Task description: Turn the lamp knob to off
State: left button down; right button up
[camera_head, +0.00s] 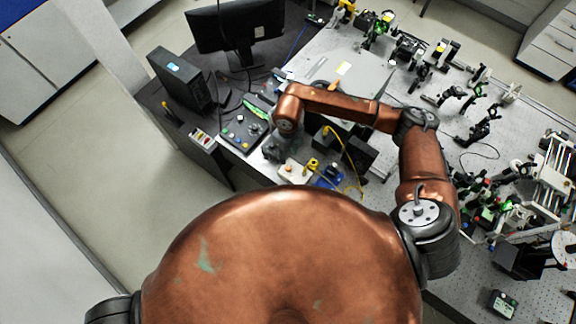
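A dark control box (238,133) with several small coloured knobs or buttons sits at the left front edge of the bench. I cannot tell which of them is the lamp knob; they are very small here. My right arm reaches across the bench from the right, and my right gripper (271,150) points down just right of the control box, close to its edge. Its fingers are small and dark, so I cannot tell whether they are open or whether they touch anything. My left gripper is out of view.
A white box with a red top part (293,171) and a blue box (328,178) with a yellow cable stand right of the gripper. A black computer tower (181,80) and a monitor (236,25) stand behind. Optical parts crowd the perforated bench at the right.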

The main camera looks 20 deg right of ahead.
notch_tip(320, 180, up, 9)
jog(key=shift+r, duration=0.2)
dwell(0.3)
